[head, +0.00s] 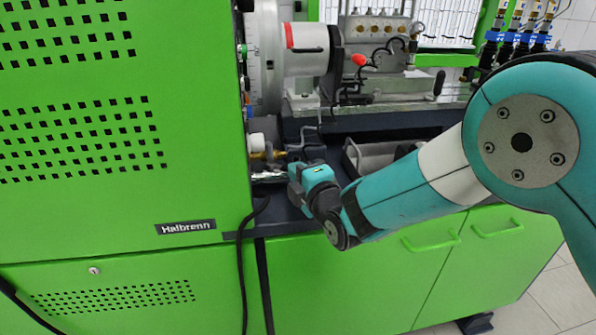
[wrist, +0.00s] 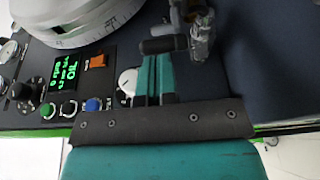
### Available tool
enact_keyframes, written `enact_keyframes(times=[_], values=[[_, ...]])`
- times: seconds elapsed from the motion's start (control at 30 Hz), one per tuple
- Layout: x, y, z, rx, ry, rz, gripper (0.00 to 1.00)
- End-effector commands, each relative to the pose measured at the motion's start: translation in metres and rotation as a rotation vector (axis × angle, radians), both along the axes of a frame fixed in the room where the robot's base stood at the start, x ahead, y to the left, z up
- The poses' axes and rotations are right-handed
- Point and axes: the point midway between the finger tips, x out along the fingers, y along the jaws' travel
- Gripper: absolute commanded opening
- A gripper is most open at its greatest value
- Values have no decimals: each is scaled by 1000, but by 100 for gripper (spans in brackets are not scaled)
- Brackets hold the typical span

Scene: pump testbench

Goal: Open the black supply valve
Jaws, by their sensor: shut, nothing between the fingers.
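A short black handle (wrist: 164,45), apparently the black supply valve, lies just beyond my fingertips in the wrist view. It joins a metal fitting (wrist: 202,38) on its right. In the head view, brass fittings (head: 268,154) show beside the green cabinet, close to my gripper (head: 293,174); the handle is hard to make out there. My gripper (wrist: 157,62) is shut and empty, its teal fingers together and pointing at the handle. I cannot tell whether the fingertips touch it.
A control panel with a lit green display (wrist: 68,82), an orange switch (wrist: 99,62) and several knobs lies left of my fingers. A large pale graduated dial (wrist: 75,20) stands above it. The dark bench top (wrist: 265,60) is clear to the right.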

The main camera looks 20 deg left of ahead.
Motion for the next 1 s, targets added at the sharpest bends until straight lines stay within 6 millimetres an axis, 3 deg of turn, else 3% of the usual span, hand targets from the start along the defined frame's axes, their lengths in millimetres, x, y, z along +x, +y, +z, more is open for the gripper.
enact_keyframes(times=[1.0], values=[[19,-7,-3,1,0,-2,0]])
